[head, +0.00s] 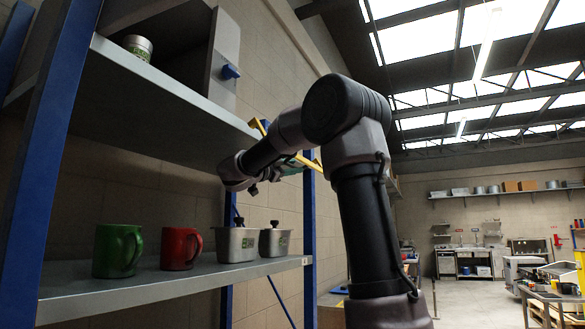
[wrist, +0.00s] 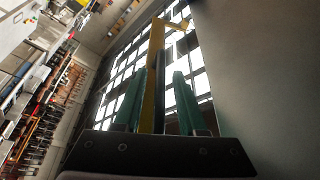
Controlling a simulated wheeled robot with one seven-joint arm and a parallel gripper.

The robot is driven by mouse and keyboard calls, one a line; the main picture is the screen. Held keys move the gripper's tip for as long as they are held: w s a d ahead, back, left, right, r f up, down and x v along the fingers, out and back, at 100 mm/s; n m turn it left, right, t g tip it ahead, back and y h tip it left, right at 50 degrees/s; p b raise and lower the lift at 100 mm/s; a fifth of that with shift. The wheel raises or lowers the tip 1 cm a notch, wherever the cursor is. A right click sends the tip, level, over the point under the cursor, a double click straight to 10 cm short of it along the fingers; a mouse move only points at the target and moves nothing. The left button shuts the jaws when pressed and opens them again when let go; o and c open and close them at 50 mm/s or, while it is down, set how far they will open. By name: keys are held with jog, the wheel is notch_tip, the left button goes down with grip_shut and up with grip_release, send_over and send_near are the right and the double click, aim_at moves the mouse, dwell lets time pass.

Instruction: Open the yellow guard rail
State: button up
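The yellow guard rail (head: 306,160) shows in the head view at the shelf rack's far end, partly hidden behind my arm. In the wrist view its yellow bar (wrist: 154,75) runs up between my fingers and bends right at the top. My gripper (wrist: 160,85) has two green fingers standing apart, one on each side of the bar. The bar lies close to the left finger, and a gap shows at the right finger. I cannot tell whether either finger touches it. In the head view my gripper (head: 288,169) is small and partly hidden, beside the rail.
The lower shelf (head: 150,288) holds a green mug (head: 116,251), a red mug (head: 178,249) and two metal containers (head: 237,245). Open floor lies to the right.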

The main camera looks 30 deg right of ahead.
grip_shut()
jog(key=shift+f, duration=0.1)
dwell(1.1)
